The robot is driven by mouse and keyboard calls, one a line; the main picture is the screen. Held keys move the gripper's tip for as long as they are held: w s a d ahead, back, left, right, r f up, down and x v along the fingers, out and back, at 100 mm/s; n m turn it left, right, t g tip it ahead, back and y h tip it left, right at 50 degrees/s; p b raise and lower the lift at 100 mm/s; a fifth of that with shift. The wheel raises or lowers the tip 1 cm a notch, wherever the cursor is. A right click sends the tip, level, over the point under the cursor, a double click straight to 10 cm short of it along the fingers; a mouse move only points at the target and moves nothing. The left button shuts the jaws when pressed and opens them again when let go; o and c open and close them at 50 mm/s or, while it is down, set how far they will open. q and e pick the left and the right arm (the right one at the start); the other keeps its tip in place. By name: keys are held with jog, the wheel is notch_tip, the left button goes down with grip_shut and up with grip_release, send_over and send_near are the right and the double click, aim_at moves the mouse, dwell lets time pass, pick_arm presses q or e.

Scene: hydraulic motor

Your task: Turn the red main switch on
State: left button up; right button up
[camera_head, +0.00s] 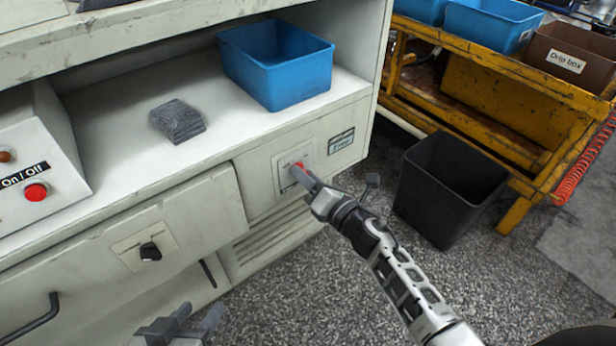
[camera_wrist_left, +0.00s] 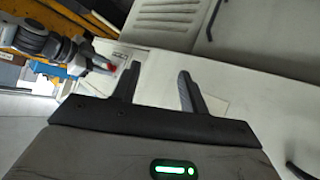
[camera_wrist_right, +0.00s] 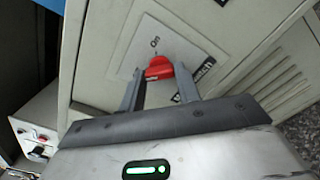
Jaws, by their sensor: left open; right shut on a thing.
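The red main switch (camera_head: 300,168) sits on a light plate on the front of the grey cabinet. My right gripper (camera_head: 304,174) is at the switch. In the right wrist view the red knob (camera_wrist_right: 160,68) shows between the fingertips of my right gripper (camera_wrist_right: 160,88), which are shut on it. The word "On" stands above the knob on the plate. My left gripper (camera_head: 190,326) is low at the front of the cabinet, apart from it. In the left wrist view its fingers (camera_wrist_left: 157,82) are spread and empty.
A black rotary knob (camera_head: 150,251) and a drawer handle (camera_head: 32,318) stick out of the cabinet front. A red On/Off button (camera_head: 36,192) is on a box at left. A blue bin (camera_head: 276,62) and grey block (camera_head: 178,120) are on the shelf. A black bin (camera_head: 450,185) stands on the floor.

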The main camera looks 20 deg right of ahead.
pick_arm(q)
jog(key=shift+y, duration=0.5)
jog(key=r+p, duration=0.1)
jog(key=a+r+p, duration=0.1)
jog(key=r+p, duration=0.1)
jog(key=s+a+r+p, duration=0.1)
jog(key=r+p, duration=0.1)
pick_arm(e)
jog(key=m, duration=1.7)
jog(key=shift+m, duration=0.3)
pick_arm(q)
jog(key=shift+w+r, duration=0.1)
pick_arm(e)
jog(key=o, duration=1)
